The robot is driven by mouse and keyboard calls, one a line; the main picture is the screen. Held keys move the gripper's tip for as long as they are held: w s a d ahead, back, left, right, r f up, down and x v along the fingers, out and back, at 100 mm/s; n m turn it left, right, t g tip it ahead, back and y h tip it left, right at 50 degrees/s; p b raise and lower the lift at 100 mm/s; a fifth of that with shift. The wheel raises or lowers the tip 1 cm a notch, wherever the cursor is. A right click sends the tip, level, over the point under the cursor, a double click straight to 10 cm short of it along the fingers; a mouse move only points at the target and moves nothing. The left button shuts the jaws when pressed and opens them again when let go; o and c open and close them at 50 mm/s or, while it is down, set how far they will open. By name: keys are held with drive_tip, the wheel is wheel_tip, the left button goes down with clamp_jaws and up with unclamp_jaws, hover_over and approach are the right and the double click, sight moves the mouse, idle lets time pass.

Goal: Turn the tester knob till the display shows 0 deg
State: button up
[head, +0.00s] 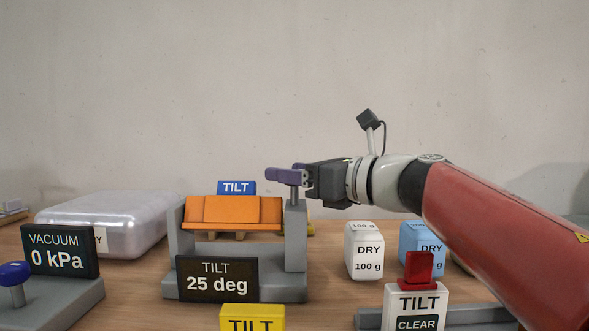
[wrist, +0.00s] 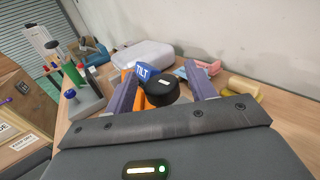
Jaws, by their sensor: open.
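The tilt tester has a grey frame (head: 295,240) with an orange platform (head: 235,212) across it and a blue TILT sign (head: 236,187) behind. Its display (head: 217,279) reads 25 deg. In the wrist view, a round black knob (wrist: 162,92) with a pale mark sits between the two purple fingers of my gripper (wrist: 161,73), with a gap on each side. In the head view, my gripper (head: 284,175) is at the top of the frame's right post. The knob is not clearly seen there, being hidden by the fingers. The gripper is open.
A vacuum unit (head: 61,252) reading 0 kPa, with a blue-topped knob (head: 14,273), stands at left. A silver case (head: 115,220) is behind it. White (head: 364,250) and blue (head: 421,241) DRY blocks stand right. A red-topped TILT CLEAR switch (head: 417,300) is in front.

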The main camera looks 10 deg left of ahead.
drive_tip(key=c, duration=0.9)
drive_tip(key=shift+c, duration=0.2)
drive_tip(key=shift+m+t, duration=0.3)
drive_tip(key=shift+t, duration=0.2)
drive_tip(key=m+t+h, duration=0.2)
drive_tip(key=t, duration=0.1)
drive_tip(key=shift+r+m, duration=0.15)
drive_tip(key=shift+m, duration=0.15)
drive_tip(key=shift+w+m+t+h+p, duration=0.1)
drive_tip(key=shift+m+t+h+p, duration=0.5)
drive_tip(key=shift+m+t+h, duration=1)
drive_tip(key=shift+t+h, duration=0.4)
drive_tip(key=shift+m+t+h, duration=0.6)
drive_tip(key=shift+m+h, duration=0.1)
drive_tip(key=shift+h, duration=0.2)
drive_tip(key=shift+a, duration=0.1)
